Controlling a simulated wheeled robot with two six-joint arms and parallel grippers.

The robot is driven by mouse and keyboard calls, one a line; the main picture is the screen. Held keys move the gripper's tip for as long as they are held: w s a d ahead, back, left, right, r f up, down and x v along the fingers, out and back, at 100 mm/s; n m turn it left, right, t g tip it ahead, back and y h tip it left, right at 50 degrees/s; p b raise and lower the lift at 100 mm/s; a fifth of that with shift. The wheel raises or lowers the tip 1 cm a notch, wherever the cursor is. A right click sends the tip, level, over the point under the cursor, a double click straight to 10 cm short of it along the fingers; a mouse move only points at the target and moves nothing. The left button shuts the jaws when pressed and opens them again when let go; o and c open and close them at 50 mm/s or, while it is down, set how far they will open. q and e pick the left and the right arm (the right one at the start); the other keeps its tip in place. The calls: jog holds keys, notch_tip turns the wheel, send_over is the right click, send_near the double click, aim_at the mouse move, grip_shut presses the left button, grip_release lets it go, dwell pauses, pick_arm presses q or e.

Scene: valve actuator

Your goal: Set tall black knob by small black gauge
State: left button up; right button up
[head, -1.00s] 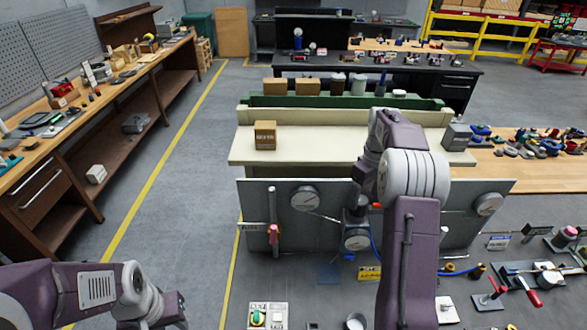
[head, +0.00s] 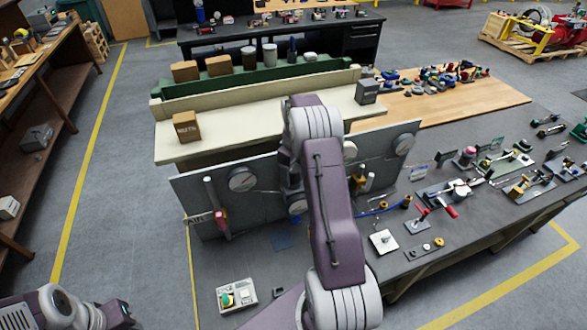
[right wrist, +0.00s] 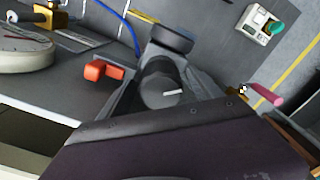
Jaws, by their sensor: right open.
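The tall black knob (right wrist: 160,88), with a white pointer mark on its top, shows in the right wrist view. The small black gauge is the dark round body (right wrist: 170,40) just beyond it; its pale dial (head: 297,207) shows in the head view beside my right forearm. My right gripper (head: 289,166) is at the panel, mostly hidden by my right arm. It is open; the fingertips are not clear, nor whether they touch the knob. My left gripper (head: 117,316) is low at the left, away from the panel, its jaws unclear.
The grey panel (head: 205,190) carries a large white gauge (head: 242,179) and a pink-handled lever (head: 221,220). An orange handle (right wrist: 105,72) is close beside the knob. A green-button box (head: 237,296) stands in front. Several loose fittings lie on the bench at right.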

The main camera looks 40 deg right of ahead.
jog(key=shift+s+d, duration=0.2)
jog(key=shift+s, duration=0.05)
jog(key=shift+w+a, duration=0.15)
jog(key=c, duration=1.4)
jog(key=shift+o, duration=0.2)
jog(key=m, duration=0.3)
jog(key=m+b, duration=0.1)
jog(key=m, duration=0.1)
jog(key=shift+a+r+m, duration=0.15)
jog(key=shift+m, duration=0.25)
jog(key=shift+w+r+m, duration=0.1)
jog(key=shift+m, duration=1.35)
jog(key=shift+w+m, duration=0.1)
jog(key=shift+m, duration=1.35)
